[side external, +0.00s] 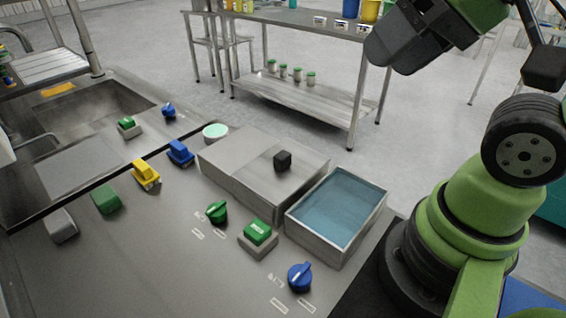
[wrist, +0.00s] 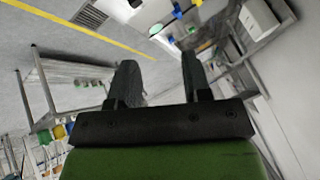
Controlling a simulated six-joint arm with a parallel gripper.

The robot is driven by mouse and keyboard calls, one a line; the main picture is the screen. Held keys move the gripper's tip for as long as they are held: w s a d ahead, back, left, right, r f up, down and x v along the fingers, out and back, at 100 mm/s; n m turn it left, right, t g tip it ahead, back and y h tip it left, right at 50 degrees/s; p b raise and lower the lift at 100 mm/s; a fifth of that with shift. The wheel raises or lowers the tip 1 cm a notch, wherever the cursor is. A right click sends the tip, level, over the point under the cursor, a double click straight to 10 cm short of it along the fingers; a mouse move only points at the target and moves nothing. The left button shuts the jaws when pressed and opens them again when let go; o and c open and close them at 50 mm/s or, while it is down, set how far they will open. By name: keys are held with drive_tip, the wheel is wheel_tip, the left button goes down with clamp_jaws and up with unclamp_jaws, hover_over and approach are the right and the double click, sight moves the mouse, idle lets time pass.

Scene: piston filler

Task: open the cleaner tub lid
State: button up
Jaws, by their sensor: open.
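The metal tub (side external: 245,187) stands on the counter in the side view, with a flat steel lid (side external: 258,153) lying shut on it. A black block-shaped knob (side external: 283,160) stands on the lid. My gripper (wrist: 158,80) shows in the wrist view with its two dark fingers spread and nothing between them. In the side view the gripper end of my arm is high at the top right, well above and apart from the tub. I cannot make out the tub surely in the wrist view.
An open metal basin (side external: 336,208) of blue liquid adjoins the tub on the right. A green button box (side external: 258,238), a blue knob (side external: 300,277) and a green knob (side external: 217,211) sit in front. A steel table (side external: 300,100) stands behind.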

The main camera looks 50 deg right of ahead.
drive_tip(key=shift+o, duration=1)
drive_tip(key=shift+w, duration=0.1)
drive_tip(key=n+g+h, duration=0.2)
drive_tip(key=n+g, duration=0.2)
drive_tip(key=g, duration=0.3)
hover_over(282, 155)
wheel_tip(282, 155, down, 15)
drive_tip(key=shift+f, duration=0.15)
wheel_tip(282, 155, down, 9)
drive_tip(key=shift+f, duration=0.15)
